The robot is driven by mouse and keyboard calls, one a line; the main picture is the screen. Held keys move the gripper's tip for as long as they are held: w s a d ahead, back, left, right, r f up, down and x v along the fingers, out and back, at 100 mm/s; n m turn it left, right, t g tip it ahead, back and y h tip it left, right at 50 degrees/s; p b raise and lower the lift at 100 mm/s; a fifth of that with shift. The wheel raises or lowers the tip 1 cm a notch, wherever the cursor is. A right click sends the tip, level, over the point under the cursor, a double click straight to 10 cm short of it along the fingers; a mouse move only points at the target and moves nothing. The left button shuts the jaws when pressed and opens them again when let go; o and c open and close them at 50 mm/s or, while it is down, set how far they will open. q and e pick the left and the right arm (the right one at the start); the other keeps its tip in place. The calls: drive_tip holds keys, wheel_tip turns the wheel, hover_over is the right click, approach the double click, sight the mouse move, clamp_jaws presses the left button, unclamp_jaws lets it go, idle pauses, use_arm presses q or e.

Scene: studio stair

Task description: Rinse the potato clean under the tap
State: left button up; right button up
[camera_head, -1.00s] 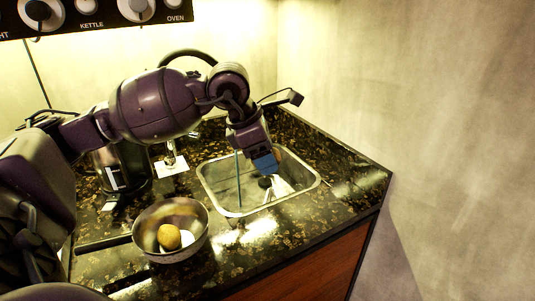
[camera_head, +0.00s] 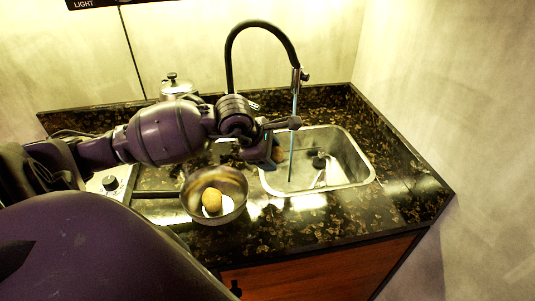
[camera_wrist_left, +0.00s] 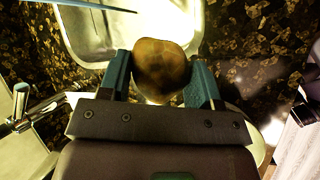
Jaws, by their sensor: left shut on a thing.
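My left gripper (camera_head: 268,155) is shut on a brown potato (camera_wrist_left: 161,68), which sits between its fingertips. The potato has dark patches on its surface. In the head view the held potato (camera_head: 279,155) is over the left side of the steel sink (camera_head: 345,180). A black gooseneck tap (camera_head: 262,24) stands behind, with a thin bluish water stream (camera_head: 293,130) falling into the sink. The stream is to the right of the potato, apart from it. My right gripper is not in view.
A metal pan (camera_head: 238,184) with another potato (camera_head: 211,200) in it stands on the dark speckled counter, left of the sink. A kettle (camera_head: 177,88) stands at the back left. Bare counter (camera_head: 300,225) lies in front of the sink.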

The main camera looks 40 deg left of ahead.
use_arm(q)
drive_tip(key=shift+w+a+r, duration=0.2)
drive_tip(key=shift+w+a, duration=0.2)
drive_tip(key=shift+w, duration=0.1)
drive_tip(key=shift+w+r+m, duration=0.1)
drive_tip(key=shift+w+m, duration=0.1)
drive_tip(key=shift+m, duration=0.3)
drive_tip(key=shift+t, duration=0.3)
drive_tip(key=shift+s+m, duration=0.1)
drive_tip(key=shift+m, duration=0.2)
drive_tip(key=shift+a, duration=0.1)
drive_tip(key=shift+w, duration=0.35)
drive_tip(key=w+a+f+b, duration=0.1)
drive_tip(key=w+a+b, duration=0.1)
drive_tip(key=w, duration=0.4)
drive_tip(key=w+a+f+b, duration=0.1)
drive_tip(key=w+a+b, duration=0.2)
drive_tip(key=w, duration=0.3)
drive_tip(key=shift+a+f+b, duration=0.15)
drive_tip(key=shift+f+b, duration=0.15)
drive_tip(key=shift+b, duration=0.6)
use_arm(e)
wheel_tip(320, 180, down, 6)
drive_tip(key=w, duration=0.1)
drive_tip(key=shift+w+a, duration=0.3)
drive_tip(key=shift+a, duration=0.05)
